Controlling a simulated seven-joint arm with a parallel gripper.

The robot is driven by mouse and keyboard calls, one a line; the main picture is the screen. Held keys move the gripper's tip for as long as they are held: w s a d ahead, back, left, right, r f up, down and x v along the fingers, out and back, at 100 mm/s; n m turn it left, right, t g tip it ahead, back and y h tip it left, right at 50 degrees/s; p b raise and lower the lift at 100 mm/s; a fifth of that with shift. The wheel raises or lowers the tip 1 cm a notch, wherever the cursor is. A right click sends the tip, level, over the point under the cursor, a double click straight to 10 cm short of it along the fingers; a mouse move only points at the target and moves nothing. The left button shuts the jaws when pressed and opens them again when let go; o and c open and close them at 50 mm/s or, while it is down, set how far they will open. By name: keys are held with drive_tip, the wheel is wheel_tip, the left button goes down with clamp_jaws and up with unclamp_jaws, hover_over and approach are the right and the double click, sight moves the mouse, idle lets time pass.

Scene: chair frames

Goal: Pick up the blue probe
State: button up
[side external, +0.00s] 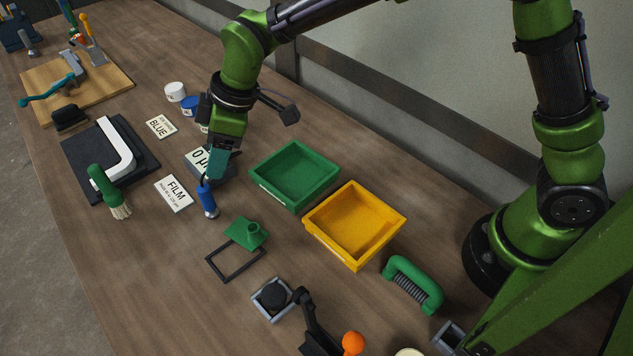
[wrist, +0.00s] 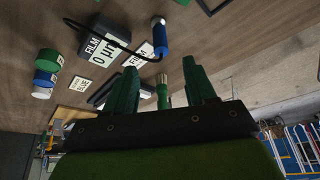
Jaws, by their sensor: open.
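The blue probe (side external: 207,199) has a blue body with a metal tip and stands or leans near the middle of the table. It also shows in the wrist view (wrist: 160,40), joined by a black cable to a gauge box (wrist: 97,48) with a "0 µm" display. My gripper (side external: 217,166) is above and slightly behind the probe, in front of the gauge box (side external: 199,156), which it partly hides. In the wrist view, my gripper's two green fingers (wrist: 161,78) are apart and empty. The probe lies beyond the fingertips, in line with the gap.
A green tray (side external: 294,206) and a yellow tray (side external: 355,262) stand to the right. A FILM card (side external: 174,193), a green-handled brush (side external: 108,191) and a black plate (side external: 75,165) lie left.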

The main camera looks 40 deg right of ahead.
sight(203, 198)
drive_tip(key=x, duration=0.7)
drive_tip(key=shift+f, duration=0.2)
drive_tip(key=shift+x, duration=2.75)
drive_tip(key=shift+a+r, duration=0.1)
drive_tip(key=shift+a, duration=0.1)
clamp_jaws()
drive_tip(key=shift+r, duration=0.15)
